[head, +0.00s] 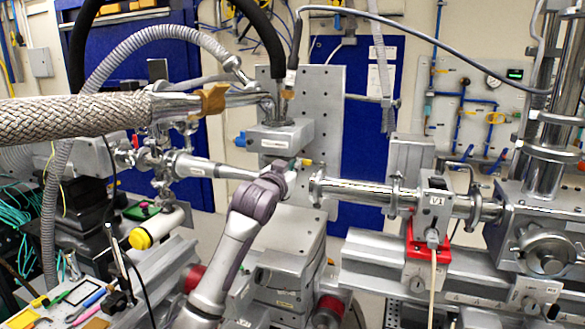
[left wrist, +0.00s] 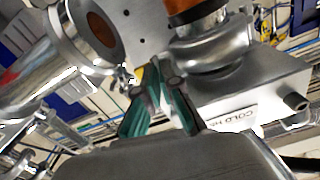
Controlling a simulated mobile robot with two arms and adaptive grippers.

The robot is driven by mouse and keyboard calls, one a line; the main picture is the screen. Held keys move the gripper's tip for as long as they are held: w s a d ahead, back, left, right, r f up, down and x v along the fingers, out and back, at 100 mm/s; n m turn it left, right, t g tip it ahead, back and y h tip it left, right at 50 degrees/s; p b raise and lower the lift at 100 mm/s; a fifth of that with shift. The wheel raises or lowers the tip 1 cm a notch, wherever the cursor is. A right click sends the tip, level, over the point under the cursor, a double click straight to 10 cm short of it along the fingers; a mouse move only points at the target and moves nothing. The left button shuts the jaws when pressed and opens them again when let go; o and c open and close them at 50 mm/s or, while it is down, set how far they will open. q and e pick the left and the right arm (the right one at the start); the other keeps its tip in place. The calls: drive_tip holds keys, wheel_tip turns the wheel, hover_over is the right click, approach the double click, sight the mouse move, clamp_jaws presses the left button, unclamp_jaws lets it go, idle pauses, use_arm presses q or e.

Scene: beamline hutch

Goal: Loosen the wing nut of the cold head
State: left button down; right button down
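The cold head (head: 280,137) is a grey metal box in the middle of the head view. In the left wrist view its lettered housing (left wrist: 262,88) fills the right side. My left gripper (head: 292,168) is just below the box in the head view. In the left wrist view my left gripper (left wrist: 160,78) shows two fingers with green pads, standing apart with a narrow gap. A small yellow piece (head: 305,162) lies beside the fingers and also shows near the tips (left wrist: 142,75). I cannot clearly make out the wing nut. My right gripper is not in view.
A steel pipe (head: 355,192) with flanges runs to the right. A red bracket (head: 428,250) stands below it. A braided hose (head: 75,117) crosses the upper left. A tool-strewn bench (head: 85,298) is at lower left. Pipework leaves little free room around the gripper.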

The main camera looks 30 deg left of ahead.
use_arm(q)
drive_tip(key=c, duration=1.7)
unclamp_jaws()
drive_tip(key=shift+r, duration=0.15)
drive_tip(key=shift+o, duration=0.3)
drive_tip(key=shift+w, duration=0.15)
drive_tip(key=v, duration=1.2)
